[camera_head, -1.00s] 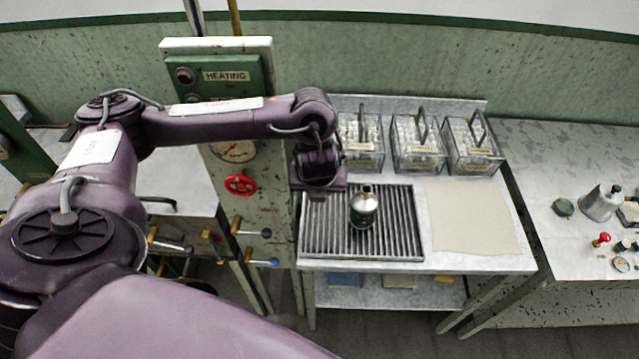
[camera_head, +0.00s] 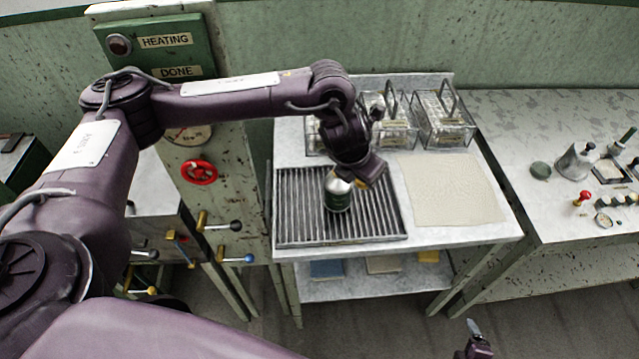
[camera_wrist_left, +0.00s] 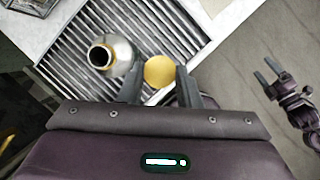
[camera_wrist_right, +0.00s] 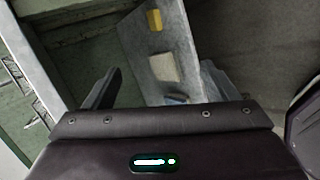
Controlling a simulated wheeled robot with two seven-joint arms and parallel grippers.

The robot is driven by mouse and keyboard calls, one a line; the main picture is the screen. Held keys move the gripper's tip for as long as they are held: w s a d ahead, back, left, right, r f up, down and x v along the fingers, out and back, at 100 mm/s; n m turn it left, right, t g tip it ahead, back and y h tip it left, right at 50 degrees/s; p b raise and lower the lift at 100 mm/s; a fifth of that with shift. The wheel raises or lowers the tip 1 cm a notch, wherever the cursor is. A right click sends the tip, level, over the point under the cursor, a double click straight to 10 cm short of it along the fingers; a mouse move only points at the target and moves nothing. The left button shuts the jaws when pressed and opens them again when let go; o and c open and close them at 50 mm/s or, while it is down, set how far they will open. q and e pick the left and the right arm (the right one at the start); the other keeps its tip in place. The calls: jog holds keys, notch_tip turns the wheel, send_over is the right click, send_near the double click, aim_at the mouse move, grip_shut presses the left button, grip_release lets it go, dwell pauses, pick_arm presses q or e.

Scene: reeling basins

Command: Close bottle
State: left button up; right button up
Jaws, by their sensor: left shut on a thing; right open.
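In the left wrist view the bottle (camera_wrist_left: 119,55) shows an open neck with a dark hole and a brassy rim. My left gripper (camera_head: 368,180) is just right of the bottle's top and partly hides its neck. In its wrist view, the left gripper (camera_wrist_left: 157,84) is shut on a round yellow cap (camera_wrist_left: 159,71), beside the bottle's mouth and apart from it. My right gripper (camera_head: 474,335) is open and empty, low in front of the table.
The ribbed rack (camera_head: 290,225) lies on a pale table, with a beige cloth (camera_head: 452,190) to its right. Glass boxes (camera_head: 445,118) with handles stand behind. A heating panel (camera_head: 165,40) with valves stands left. A side table (camera_head: 545,225) holds a metal flask (camera_head: 577,160).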

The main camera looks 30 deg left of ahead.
jog(key=w+a+r+n+t+y+b, duration=0.2)
jog(key=w+a+r+n, duration=0.2)
jog(key=r+n, duration=0.25)
jog(key=w+a+r+n+t+y+b, duration=0.1)
jog(key=w+a+r+n+y+b, duration=0.2)
jog(key=w+a+r+n, duration=0.25)
pick_arm(q)
jog(key=w+d+r+m+g+h+b, duration=0.1)
jog(key=w+d+r+m, duration=0.1)
jog(key=d+m, duration=0.4)
jog(key=w+d+r+m+g+h+b, duration=0.1)
jog(key=w+d+r+m+g+h, duration=0.1)
jog(key=d+m, duration=0.4)
jog(key=shift+w+d+r+b, duration=0.3)
jog(key=shift+w+d+r, duration=0.4)
jog(key=shift+w+d, duration=0.4)
pick_arm(e)
jog(key=s+a+r+n+t+y, duration=0.1)
jog(key=a+r+n+y, duration=0.3)
jog(key=r+n, duration=0.6)
jog(key=shift+s+a+n+y, duration=0.3)
jog(key=shift+s+a+n, duration=0.15)
jog(key=shift+n, duration=0.65)
pick_arm(q)
jog(key=shift+a, duration=0.1)
